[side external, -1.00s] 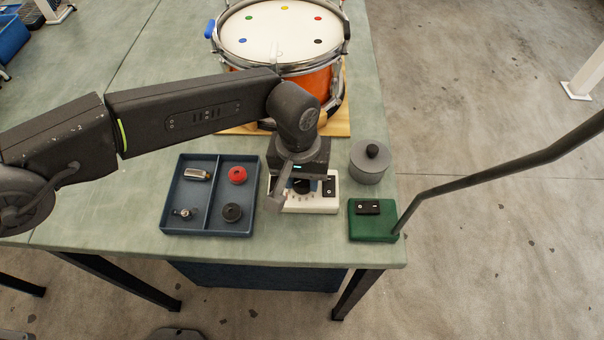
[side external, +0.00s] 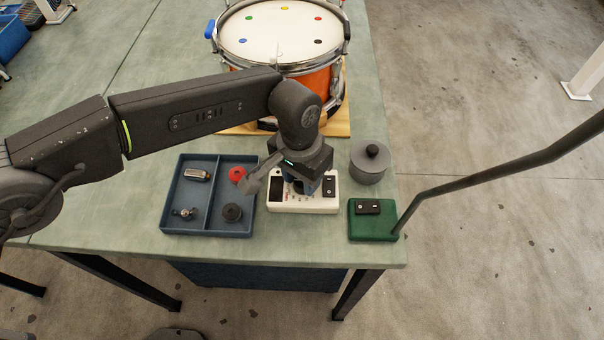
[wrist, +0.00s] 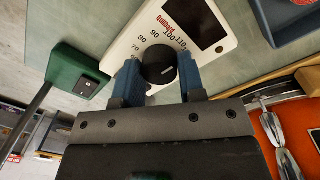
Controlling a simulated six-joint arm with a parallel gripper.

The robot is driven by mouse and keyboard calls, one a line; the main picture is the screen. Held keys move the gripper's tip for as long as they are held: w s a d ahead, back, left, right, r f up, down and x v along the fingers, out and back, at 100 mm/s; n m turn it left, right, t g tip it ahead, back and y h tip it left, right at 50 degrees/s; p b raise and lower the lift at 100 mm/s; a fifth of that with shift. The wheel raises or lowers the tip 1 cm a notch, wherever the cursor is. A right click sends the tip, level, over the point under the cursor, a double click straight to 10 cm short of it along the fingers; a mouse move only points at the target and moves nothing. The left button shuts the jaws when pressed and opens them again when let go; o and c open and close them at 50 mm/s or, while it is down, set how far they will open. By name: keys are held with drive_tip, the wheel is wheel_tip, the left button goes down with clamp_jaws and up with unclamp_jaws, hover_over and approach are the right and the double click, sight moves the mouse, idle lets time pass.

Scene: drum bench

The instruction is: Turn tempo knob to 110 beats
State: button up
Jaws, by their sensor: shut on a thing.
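The white metronome box (side external: 318,207) stands near the table's front edge, with a dark screen and a printed dial. Its round black tempo knob (wrist: 158,62) sits between my gripper's two blue fingers (wrist: 160,72) in the wrist view. My gripper (side external: 302,188) points down at the box and is shut on the knob. In the wrist view the dial numbers 70 to 110 (wrist: 181,43) curve around the knob. A short pale mark shows on the knob's right part; I cannot tell which number it meets. The screen (wrist: 194,22) shows no readable figure.
A blue divided tray (side external: 207,226) with small parts stands left of the box. A green block with a switch (side external: 385,222) and a grey lidded pot (side external: 368,172) stand to the right. An orange drum (side external: 318,82) stands behind on a wooden board.

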idle(0.4)
drive_tip(key=o, duration=0.6)
drive_tip(key=shift+o, duration=0.2)
drive_tip(key=shift+r, duration=0.15)
wheel_tip(320, 180, up, 14)
drive_tip(key=shift+w+a+f, duration=0.2)
drive_tip(key=shift+w+a, duration=0.05)
drive_tip(key=shift+a, duration=0.05)
